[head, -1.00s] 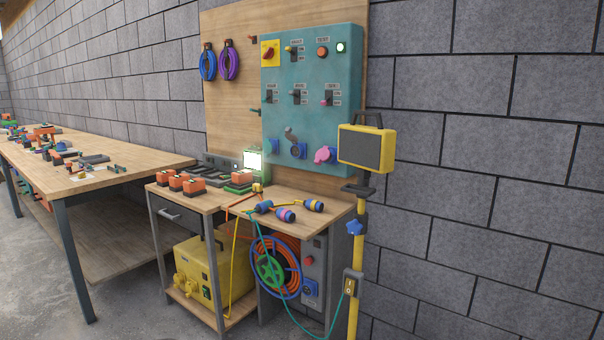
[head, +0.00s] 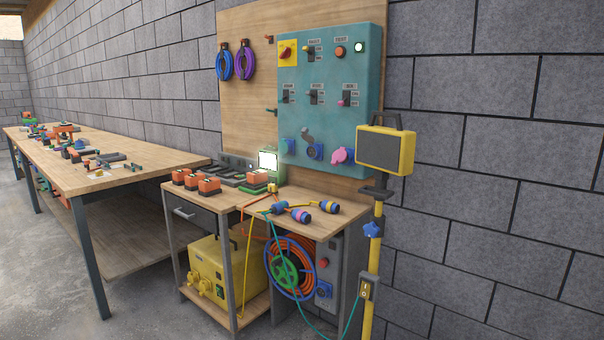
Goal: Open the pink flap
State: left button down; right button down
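The pink flap (head: 342,156) is at the lower right of the teal panel (head: 327,112) in the head view. It looks closed over its socket, though it is small at this distance. To its left are a socket with a raised grey flap (head: 307,135) and a blue socket (head: 288,146). Neither of my grippers is in view.
A small wooden table (head: 330,222) with plugs and orange batteries stands below the panel. A yellow work lamp (head: 386,149) on a yellow pole (head: 373,260) stands at the panel's right front. A long workbench (head: 120,178) runs along the left.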

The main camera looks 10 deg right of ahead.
aim_at(340, 156)
jog(key=u, duration=0.1)
jog(key=i, duration=1)
jog(key=z, duration=0.05)
